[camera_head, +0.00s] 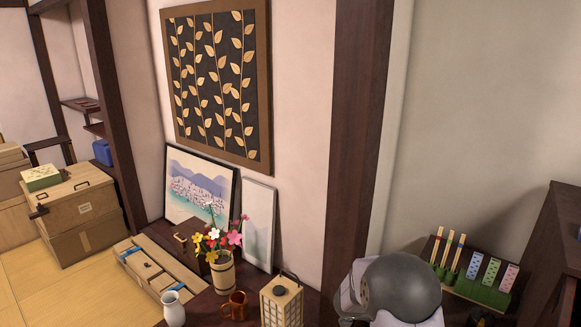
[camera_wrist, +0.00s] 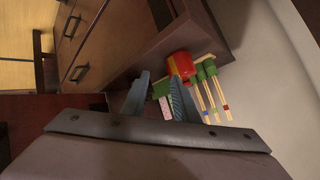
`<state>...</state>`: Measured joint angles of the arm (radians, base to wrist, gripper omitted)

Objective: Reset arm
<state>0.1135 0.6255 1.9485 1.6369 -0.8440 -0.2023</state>
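My gripper (camera_wrist: 159,88) shows in the wrist view, with its two blue-grey fingers spread apart. Between and beyond them I see background things and nothing held. In the head view a rounded grey part of my arm fills the lower right, and the gripper itself is out of sight there.
In the wrist view a red and yellow thing (camera_wrist: 180,65) and green-ended sticks (camera_wrist: 207,90) lie beyond the fingers, near a dark drawer cabinet (camera_wrist: 95,45).

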